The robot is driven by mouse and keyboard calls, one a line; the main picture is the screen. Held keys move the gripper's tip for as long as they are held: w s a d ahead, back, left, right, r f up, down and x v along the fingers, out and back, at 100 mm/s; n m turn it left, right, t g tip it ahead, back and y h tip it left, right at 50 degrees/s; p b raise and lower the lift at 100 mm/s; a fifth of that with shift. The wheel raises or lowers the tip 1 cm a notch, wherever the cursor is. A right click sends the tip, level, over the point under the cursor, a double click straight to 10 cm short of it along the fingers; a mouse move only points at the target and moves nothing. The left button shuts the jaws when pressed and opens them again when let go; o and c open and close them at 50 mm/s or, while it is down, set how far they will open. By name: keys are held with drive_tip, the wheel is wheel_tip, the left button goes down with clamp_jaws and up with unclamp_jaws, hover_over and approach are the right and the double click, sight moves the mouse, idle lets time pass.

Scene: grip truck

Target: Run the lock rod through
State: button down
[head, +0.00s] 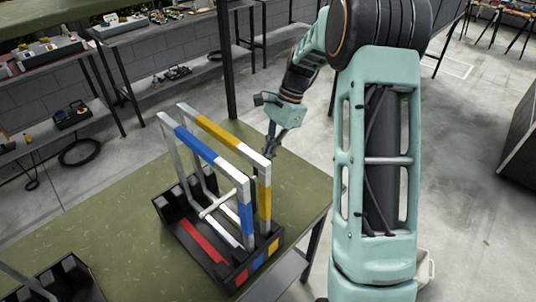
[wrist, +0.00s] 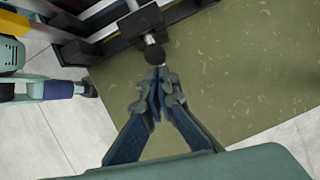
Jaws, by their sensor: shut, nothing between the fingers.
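The rack (head: 165,208) is a black base with red, blue and yellow markings, standing on the green table. Two upright silver frames stand in it, one with blue bands (head: 195,144) and one with yellow bands (head: 218,132). The pale lock rod (head: 217,204) crosses low at the frames; how far it passes through is unclear. In the wrist view the silver rod (wrist: 133,6) ends in a black knob (wrist: 154,54). My gripper (wrist: 157,84) is shut and empty, its fingertips just below the knob; contact is unclear. In the head view my gripper (head: 269,145) is behind the frames, tips partly hidden.
The green table (head: 110,222) has clear room left of the rack and at its far edge. Another black rack (head: 68,282) is cut off at lower left. Shelves (head: 75,75) with parts stand behind. A dark post (head: 226,60) rises beyond the table.

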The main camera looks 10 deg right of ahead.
drive_tip(key=shift+s+a, duration=0.55)
drive_tip(key=shift+a, duration=0.25)
drive_tip(key=shift+s+a, duration=0.55)
drive_tip(key=shift+a, duration=0.25)
drive_tip(key=shift+a, duration=0.1)
